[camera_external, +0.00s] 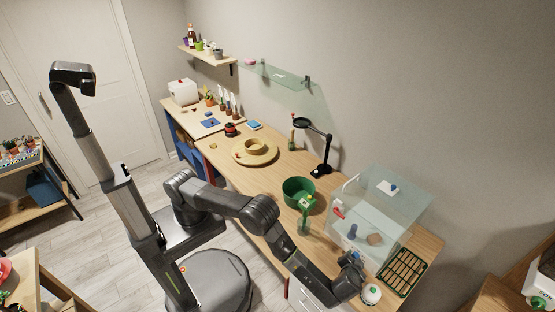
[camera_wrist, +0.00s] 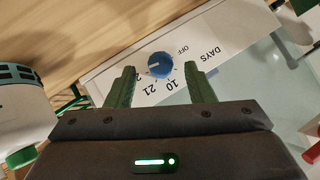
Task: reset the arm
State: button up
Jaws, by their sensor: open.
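My gripper (camera_external: 352,266) is at the right end of the long wooden bench, low by the front of the clear box (camera_external: 388,205). My arm is stretched out and bent down towards it. In the wrist view my gripper (camera_wrist: 159,70) is open, with its two green fingers apart. A blue dial knob (camera_wrist: 160,65) shows between the fingertips, on a white panel (camera_wrist: 215,40) marked DAYS, OFF, 10 and 21. No object is held. I cannot tell whether the fingers touch the knob.
A white-and-green container (camera_wrist: 22,108) stands close to the left of my gripper; it also shows outside (camera_external: 371,294). A green slatted rack (camera_external: 403,272) lies to the right. A green pot (camera_external: 299,190), a black lamp (camera_external: 322,168) and a round wooden turntable (camera_external: 270,156) stand further along the bench.

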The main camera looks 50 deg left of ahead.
jog(key=b+v, duration=0.3)
jog(key=v, duration=0.9)
jog(key=p+x, duration=0.4)
jog(key=x, duration=0.9)
jog(key=shift+w+a, duration=0.15)
jog(key=shift+w+f, duration=0.15)
jog(key=shift+a+n+h, duration=0.25)
jog(key=shift+n+h, duration=0.25)
jog(key=shift+h, duration=0.3)
jog(key=shift+a+n+h+p, duration=0.1)
jog(key=shift+n+h+p, duration=0.2)
jog(key=shift+n+h, duration=0.45)
jog(key=shift+a+n+h, duration=0.25)
jog(key=shift+n+h, duration=0.4)
jog(key=shift+h, duration=0.8)
jog(key=shift+a+n+h, duration=0.1)
jog(key=shift+n+h, duration=0.3)
jog(key=shift+h, duration=0.2)
jog(key=shift+f+h+b, duration=0.1)
jog(key=shift+h+b, duration=0.3)
jog(key=shift+b, duration=0.05)
